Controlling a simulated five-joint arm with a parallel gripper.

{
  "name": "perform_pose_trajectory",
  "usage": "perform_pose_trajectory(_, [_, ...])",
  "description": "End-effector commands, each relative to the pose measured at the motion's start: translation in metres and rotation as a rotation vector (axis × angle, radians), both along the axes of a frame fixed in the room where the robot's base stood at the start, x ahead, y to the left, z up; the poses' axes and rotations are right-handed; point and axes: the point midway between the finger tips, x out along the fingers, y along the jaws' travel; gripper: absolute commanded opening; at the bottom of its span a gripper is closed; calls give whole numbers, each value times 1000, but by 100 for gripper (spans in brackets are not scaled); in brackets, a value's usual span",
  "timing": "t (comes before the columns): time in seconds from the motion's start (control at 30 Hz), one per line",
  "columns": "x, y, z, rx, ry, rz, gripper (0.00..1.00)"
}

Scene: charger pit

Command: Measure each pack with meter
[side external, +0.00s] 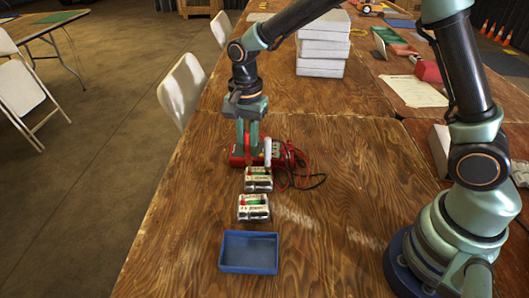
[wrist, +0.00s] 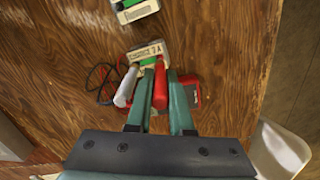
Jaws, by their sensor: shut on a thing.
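My gripper (side external: 247,150) points down beside the red meter (side external: 236,160), and its fingers also show in the wrist view (wrist: 161,75). It is shut on a red probe (wrist: 160,90), which stands between the fingers. A pale grey probe (wrist: 126,86) stands just beside them, also seen in the side view (side external: 267,151). The nearer pack (wrist: 148,52) is by the fingertips; whether the red probe touches it I cannot tell. A second pack (side external: 254,207) lies apart, closer to the blue tray (side external: 249,269). The fingers and probes partly hide the meter.
Red and black leads (side external: 308,182) lie loosely on the wood right of the meter. The tray looks empty. A stack of white boxes (side external: 322,50) stands further back. White chairs (side external: 187,98) line the table's left edge. Bare wood lies around the packs.

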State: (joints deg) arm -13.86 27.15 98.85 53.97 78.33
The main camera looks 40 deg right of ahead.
Motion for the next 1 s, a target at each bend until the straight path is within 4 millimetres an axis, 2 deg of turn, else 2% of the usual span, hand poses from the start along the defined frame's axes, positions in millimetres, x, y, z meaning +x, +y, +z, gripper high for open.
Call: perform_pose_trajectory(1.0, [0, 0, -13, 0, 0, 0, 0])
